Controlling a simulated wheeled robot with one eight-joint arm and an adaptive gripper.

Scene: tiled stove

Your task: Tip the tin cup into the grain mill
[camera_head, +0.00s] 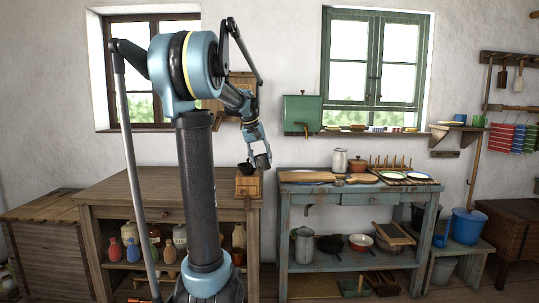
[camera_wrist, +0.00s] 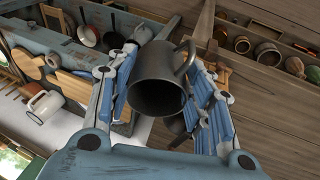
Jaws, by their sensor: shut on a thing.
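The tin cup (camera_head: 262,161) is dark grey and is held in my gripper (camera_head: 257,148), close above and to the right of the grain mill. In the wrist view the cup (camera_wrist: 158,82) sits between the two blue-jointed fingers, its dark mouth facing the camera and its handle at the upper right. The inside is too dark to tell what it holds. The grain mill (camera_head: 247,188) is a small wooden box with a black bowl-shaped hopper on top, standing at the right end of the brown table. In the wrist view the cup and fingers hide most of the mill.
The brown wooden table (camera_head: 140,188) is mostly clear on top, with jars on its shelf. To its right, a blue-grey table (camera_head: 340,185) holds a white jug (camera_head: 340,161), boards and plates. A green box (camera_head: 302,114) hangs on the wall behind.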

